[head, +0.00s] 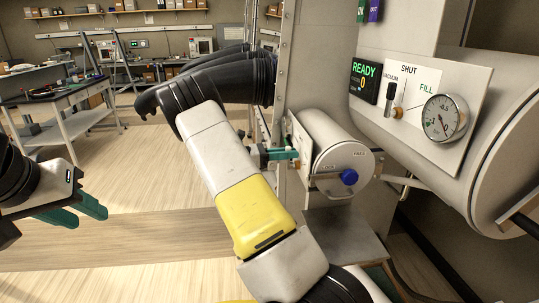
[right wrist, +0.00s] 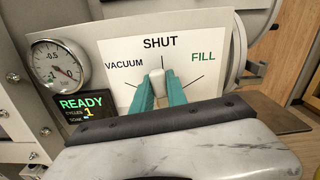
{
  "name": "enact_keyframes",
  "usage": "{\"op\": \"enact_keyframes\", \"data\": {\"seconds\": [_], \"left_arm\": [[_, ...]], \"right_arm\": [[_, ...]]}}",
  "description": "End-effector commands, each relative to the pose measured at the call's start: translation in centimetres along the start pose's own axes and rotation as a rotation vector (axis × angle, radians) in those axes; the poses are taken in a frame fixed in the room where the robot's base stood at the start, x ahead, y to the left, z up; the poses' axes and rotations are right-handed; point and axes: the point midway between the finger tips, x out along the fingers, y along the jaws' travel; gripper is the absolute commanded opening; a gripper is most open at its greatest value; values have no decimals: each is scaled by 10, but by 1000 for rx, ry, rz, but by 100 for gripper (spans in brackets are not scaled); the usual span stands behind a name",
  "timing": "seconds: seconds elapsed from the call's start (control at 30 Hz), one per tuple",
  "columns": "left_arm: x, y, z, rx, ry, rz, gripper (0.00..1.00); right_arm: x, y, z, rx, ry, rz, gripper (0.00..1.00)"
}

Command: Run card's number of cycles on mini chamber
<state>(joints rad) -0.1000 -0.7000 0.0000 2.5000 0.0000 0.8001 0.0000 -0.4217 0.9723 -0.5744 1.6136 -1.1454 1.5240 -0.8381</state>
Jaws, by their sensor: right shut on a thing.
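The mini chamber (head: 343,150) is a small white cylinder with a blue knob (head: 349,177) on its door, which bears small lettering. Its side panel fills the right wrist view, with a valve marked VACUUM, SHUT and FILL. My right gripper (right wrist: 158,88) is shut on the white valve handle (right wrist: 156,76), which points up towards SHUT. The mini chamber's display (right wrist: 84,106) reads READY, CYCLES 1. Its gauge (right wrist: 58,66) has its needle near 0. My left gripper (head: 82,211) is open and empty, out at the left. No card shows.
The large chamber (head: 425,95) is right of and above the mini chamber, with its own valve lever (head: 390,94), gauge (head: 444,118) and READY display (head: 365,81) showing 0. Black gloves (head: 215,83) stick out beside my right arm. Benches (head: 70,105) stand far left; the floor between is clear.

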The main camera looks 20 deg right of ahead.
Motion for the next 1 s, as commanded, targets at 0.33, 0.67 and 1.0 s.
{"op": "enact_keyframes", "data": {"seconds": [0.33,0.67,1.0], "left_arm": [[0,0,0,0,0,0,36],[0,0,0,0,0,0,36],[0,0,0,0,0,0,36]], "right_arm": [[-1,15,-3,-328,1,3,0],[-1,27,-10,-628,1,4,0],[-1,34,-16,-846,0,4,0]]}}
